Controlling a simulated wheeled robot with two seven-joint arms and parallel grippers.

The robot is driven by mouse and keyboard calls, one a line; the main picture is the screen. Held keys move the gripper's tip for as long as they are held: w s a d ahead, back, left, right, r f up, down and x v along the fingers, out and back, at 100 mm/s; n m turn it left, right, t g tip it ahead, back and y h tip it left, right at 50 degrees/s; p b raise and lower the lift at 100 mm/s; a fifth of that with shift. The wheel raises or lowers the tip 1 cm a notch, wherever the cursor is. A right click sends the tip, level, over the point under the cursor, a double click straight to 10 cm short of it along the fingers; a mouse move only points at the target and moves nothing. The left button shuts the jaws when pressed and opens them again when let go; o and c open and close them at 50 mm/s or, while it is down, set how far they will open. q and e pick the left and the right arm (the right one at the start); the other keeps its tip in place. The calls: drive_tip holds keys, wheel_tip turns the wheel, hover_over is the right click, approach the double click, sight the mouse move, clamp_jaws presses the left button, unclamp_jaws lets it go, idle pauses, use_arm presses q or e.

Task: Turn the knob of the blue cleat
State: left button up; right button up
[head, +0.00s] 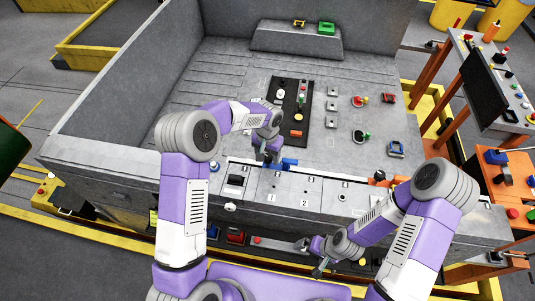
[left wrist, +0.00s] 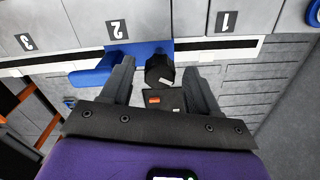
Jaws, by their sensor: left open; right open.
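The blue cleat (head: 290,162) sits at the upper edge of the numbered front panel, mostly behind my left gripper (head: 268,157) in the head view. In the left wrist view the cleat (left wrist: 95,74) shows a blue arm to the left and a blue plate behind a black knob (left wrist: 159,70). My left gripper (left wrist: 158,68) is open, with one finger on each side of the knob. I cannot tell whether the fingers touch it. My right gripper (head: 318,268) is open and empty, low in front of the panel, away from the cleat.
A dark control strip (head: 298,120) with buttons lies beyond the cleat. Red and green valves (head: 360,101) and a blue clamp (head: 396,149) are to the right. An orange clamp (head: 380,179) sits on the panel's edge at right. A grey side wall (head: 120,80) stands on the left.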

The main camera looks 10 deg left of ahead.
use_arm(q)
drive_tip(key=shift+c, duration=0.2)
drive_tip(key=c, duration=1)
drive_tip(key=shift+w, duration=0.1)
